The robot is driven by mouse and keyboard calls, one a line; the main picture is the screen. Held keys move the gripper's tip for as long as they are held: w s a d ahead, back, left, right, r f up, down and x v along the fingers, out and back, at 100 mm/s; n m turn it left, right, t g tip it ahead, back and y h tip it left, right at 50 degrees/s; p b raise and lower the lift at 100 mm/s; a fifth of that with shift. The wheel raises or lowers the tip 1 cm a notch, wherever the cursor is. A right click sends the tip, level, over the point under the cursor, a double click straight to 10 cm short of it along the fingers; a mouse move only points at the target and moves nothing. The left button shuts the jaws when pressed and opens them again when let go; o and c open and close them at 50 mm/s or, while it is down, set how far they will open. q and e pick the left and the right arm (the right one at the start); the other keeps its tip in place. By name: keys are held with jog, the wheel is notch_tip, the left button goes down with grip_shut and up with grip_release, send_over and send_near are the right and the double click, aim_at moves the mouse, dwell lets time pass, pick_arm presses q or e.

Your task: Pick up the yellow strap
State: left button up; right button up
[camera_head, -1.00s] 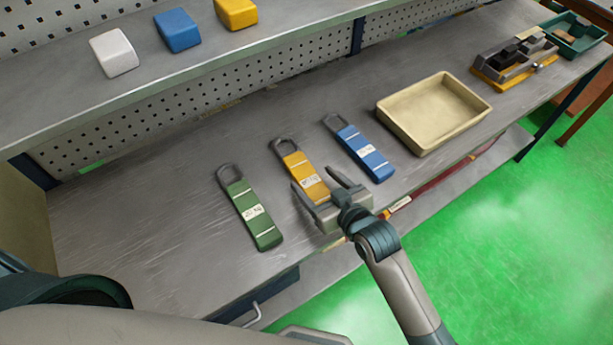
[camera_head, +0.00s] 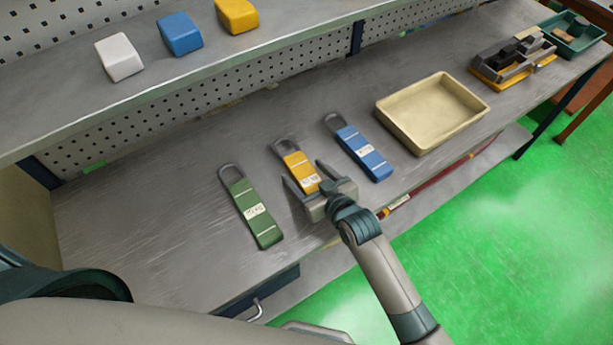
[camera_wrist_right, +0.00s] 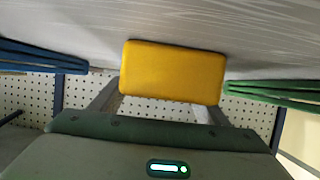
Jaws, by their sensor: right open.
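The yellow strap (camera_head: 297,166) lies on the grey bench between a green strap and a blue strap, its grey loop toward the back. My right gripper (camera_head: 306,178) is open over its near part, with one finger on each side; the gripper hides the strap's near end. In the right wrist view the strap's yellow end (camera_wrist_right: 173,72) fills the space between and beyond the open fingers (camera_wrist_right: 160,100). Whether the fingers touch it cannot be told. My left gripper is not in view.
The green strap (camera_head: 250,212) lies close on the left and the blue strap (camera_head: 364,153) close on the right. A beige tray (camera_head: 388,117) stands further right. A shelf (camera_head: 60,115) with white, blue and yellow blocks overhangs the back. The bench's left part is clear.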

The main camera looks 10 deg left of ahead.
aim_at(309, 173)
jog(key=c, duration=1.5)
jog(key=shift+o, duration=0.4)
jog(key=shift+r, duration=0.15)
jog(key=shift+r, duration=0.45)
jog(key=r, duration=0.1)
jog(key=r+b, duration=0.1)
jog(key=r, duration=0.1)
jog(key=shift+w+d+r+b, duration=0.1)
jog(key=shift+w+d+b, duration=0.2)
jog(key=shift+b, duration=0.1)
jog(key=w+d+r+b, duration=0.3)
jog(key=w+d+r, duration=0.2)
jog(key=d, duration=0.4)
jog(key=shift+d+r, duration=0.3)
jog(key=shift+r, duration=0.55)
